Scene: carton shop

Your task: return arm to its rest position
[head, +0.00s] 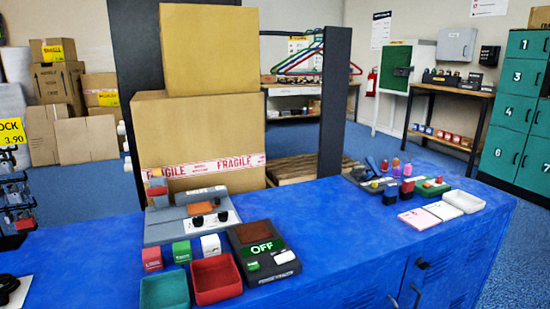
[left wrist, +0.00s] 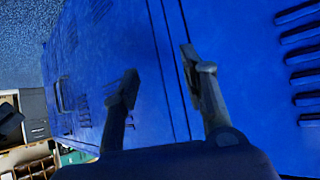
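My left gripper (left wrist: 160,77) shows in the left wrist view with its two dark fingers spread apart and nothing between them. It is in front of the blue cabinet (left wrist: 235,60), whose vent slots are at the right of that view. Whether the fingers touch the cabinet cannot be told. Neither gripper can be made out in the head view, and my right gripper is in no view.
The blue counter (head: 350,230) holds an OFF box (head: 262,245), a grey device with knobs (head: 190,222), a green tray (head: 164,290) and a red tray (head: 215,278). Stacked cartons (head: 210,130) stand behind. The counter's middle front is clear.

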